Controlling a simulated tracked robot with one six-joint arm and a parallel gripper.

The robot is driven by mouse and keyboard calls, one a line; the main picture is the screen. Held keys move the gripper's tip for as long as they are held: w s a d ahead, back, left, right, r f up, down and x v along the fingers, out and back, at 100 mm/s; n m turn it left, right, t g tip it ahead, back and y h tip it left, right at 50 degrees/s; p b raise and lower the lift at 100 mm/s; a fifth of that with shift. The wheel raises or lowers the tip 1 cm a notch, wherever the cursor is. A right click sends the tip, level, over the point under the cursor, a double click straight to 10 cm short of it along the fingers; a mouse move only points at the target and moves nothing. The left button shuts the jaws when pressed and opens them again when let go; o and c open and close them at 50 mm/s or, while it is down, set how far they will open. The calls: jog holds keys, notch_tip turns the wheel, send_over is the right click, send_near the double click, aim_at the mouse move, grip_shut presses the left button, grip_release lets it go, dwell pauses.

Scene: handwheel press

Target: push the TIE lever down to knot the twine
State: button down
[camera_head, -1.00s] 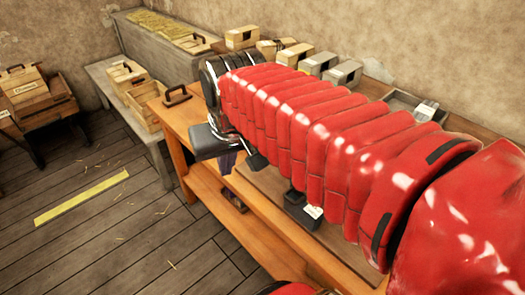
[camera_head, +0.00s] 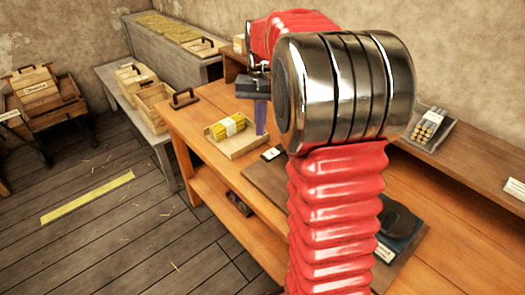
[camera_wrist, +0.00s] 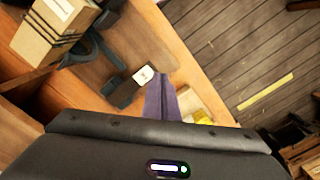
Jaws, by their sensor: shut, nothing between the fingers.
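My gripper (camera_head: 261,118) is above the orange workbench, its purple fingers shut and pointing down. The fingers also show in the wrist view (camera_wrist: 164,85), beside a dark block (camera_wrist: 122,92) with a white label (camera_wrist: 143,75). This looks like the TIE lever's part, but the label is too small to read. In the head view a small dark piece with a white label (camera_head: 272,154) lies right of and below my fingers. I cannot tell whether the fingers touch it. A box with dark bands (camera_wrist: 52,32) stands at the wrist view's upper left, beside a dark curved part (camera_wrist: 95,50).
A wooden tray (camera_head: 240,146) with a yellow bundle (camera_head: 228,127) sits left of the fingers. A dark pad with a label (camera_head: 400,235) lies right of my red arm, which hides the bench's middle. A shelf with a container of cylinders (camera_head: 428,128) is at right.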

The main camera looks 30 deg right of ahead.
jog(key=m, duration=0.1)
send_near(269, 154)
jog(key=shift+w+d+r+g, duration=0.3)
jog(key=shift+w+r+g, duration=0.05)
jog(key=shift+r+g, duration=0.05)
jog(key=shift+f, duration=0.15)
jog(key=shift+s+a+f, duration=0.15)
jog(key=shift+f, duration=1.5)
jog(key=shift+s+a+f, duration=0.1)
jog(key=shift+a+f, duration=0.05)
jog(key=shift+f, duration=1.55)
